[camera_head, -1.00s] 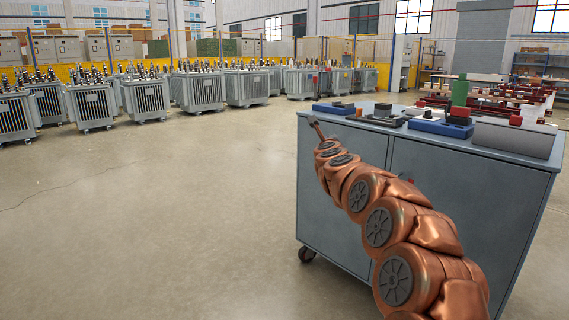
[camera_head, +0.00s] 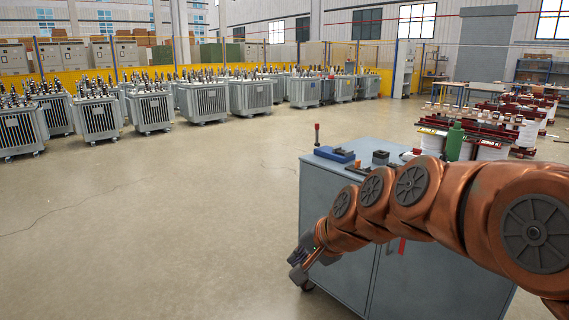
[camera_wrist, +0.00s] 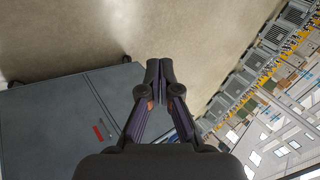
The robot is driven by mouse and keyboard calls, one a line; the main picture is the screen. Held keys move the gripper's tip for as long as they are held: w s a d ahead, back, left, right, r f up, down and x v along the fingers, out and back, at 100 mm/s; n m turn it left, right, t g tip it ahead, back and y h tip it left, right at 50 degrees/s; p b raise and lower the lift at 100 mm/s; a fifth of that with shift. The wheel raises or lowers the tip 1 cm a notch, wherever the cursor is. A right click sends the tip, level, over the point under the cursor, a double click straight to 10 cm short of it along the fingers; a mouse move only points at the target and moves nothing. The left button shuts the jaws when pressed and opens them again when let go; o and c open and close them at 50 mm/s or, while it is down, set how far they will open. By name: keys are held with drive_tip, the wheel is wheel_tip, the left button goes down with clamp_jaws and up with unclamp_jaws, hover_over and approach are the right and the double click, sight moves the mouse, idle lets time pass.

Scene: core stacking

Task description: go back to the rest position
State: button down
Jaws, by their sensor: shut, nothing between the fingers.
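My gripper (camera_head: 298,268) is at the lower middle of the head view, past the left front edge of the grey cabinet (camera_head: 335,200) and below its top. My copper-coloured arm reaches to it from the right and hides part of the cabinet. In the wrist view my gripper (camera_wrist: 159,72) has its fingertips together with nothing between them. The cabinet front (camera_wrist: 50,125) with a red handle lies to the left there, apart from the fingers.
Rows of grey transformers (camera_head: 203,100) stand further back. The floor (camera_head: 180,210) to the left is clear.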

drive_tip(key=s+d+n+g+h+p, duration=0.1)
drive_tip(key=s+d+p, duration=0.3)
drive_tip(key=s, duration=0.6)
drive_tip(key=s+d+r+n+g+h+p, duration=0.1)
drive_tip(key=s+d+n+g+h+p, duration=0.1)
drive_tip(key=s+d, duration=0.4)
drive_tip(key=s+d+n+g+h+p, duration=0.2)
drive_tip(key=s+d+n+g+p, duration=0.1)
drive_tip(key=s, duration=1.2)
drive_tip(key=d+g+p, duration=0.1)
drive_tip(key=d+p, duration=0.1)
drive_tip(key=shift+s+d+r+g+p, duration=0.15)
drive_tip(key=shift+s+r+g+p, duration=0.1)
drive_tip(key=shift+r+g+p, duration=0.15)
